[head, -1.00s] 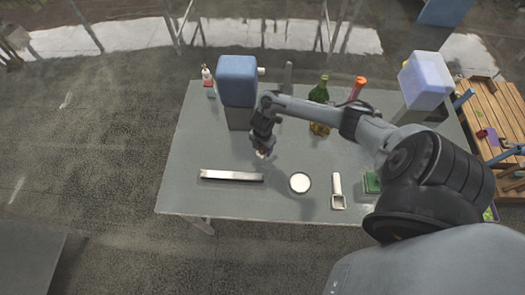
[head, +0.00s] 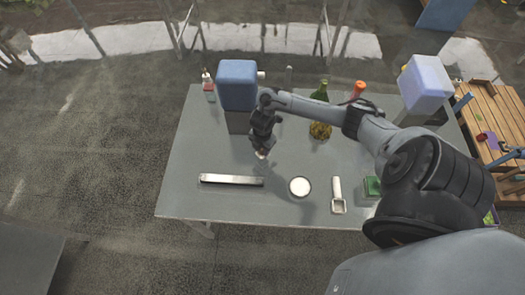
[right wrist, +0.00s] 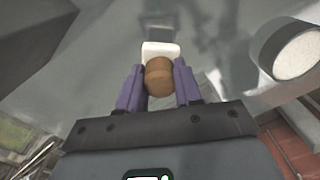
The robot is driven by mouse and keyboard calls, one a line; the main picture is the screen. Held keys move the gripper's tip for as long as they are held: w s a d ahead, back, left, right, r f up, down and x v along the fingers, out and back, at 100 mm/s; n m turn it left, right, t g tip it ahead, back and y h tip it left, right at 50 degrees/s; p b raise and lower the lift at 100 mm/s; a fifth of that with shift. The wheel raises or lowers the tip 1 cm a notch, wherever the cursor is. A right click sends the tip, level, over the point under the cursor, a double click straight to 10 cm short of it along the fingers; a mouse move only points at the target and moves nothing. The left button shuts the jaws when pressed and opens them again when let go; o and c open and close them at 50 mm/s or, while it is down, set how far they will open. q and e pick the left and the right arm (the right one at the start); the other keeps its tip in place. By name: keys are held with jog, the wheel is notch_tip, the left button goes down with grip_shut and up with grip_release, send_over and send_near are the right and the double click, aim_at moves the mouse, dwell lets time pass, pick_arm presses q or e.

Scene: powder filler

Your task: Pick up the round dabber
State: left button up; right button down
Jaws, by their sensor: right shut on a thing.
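The round dabber (right wrist: 159,74) has a brown wooden rounded handle and a white pad, seen in the right wrist view between the purple fingers. My right gripper (right wrist: 158,88) is shut on the brown handle, with the white pad beyond the fingertips. In the head view my right gripper (head: 261,152) is over the grey table (head: 215,150), and only a small pale bit of the dabber shows at its tip. I cannot tell how far it is above the tabletop. My left gripper is not in view.
A white-filled round dish (head: 300,187), a long metal bar (head: 231,180) and a white scoop (head: 337,195) lie along the front. A blue-topped box (head: 237,85) stands behind my gripper. Bottles (head: 319,92) and a green block (head: 372,186) are to the right.

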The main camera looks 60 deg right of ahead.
jog(key=s+a+r, duration=0.1)
jog(key=s+r, duration=0.7)
jog(key=s, duration=0.3)
jog(key=shift+s+a, duration=0.15)
jog(key=shift+s, duration=0.15)
jog(key=c, duration=1.5)
grip_release()
jog(key=shift+c, duration=1)
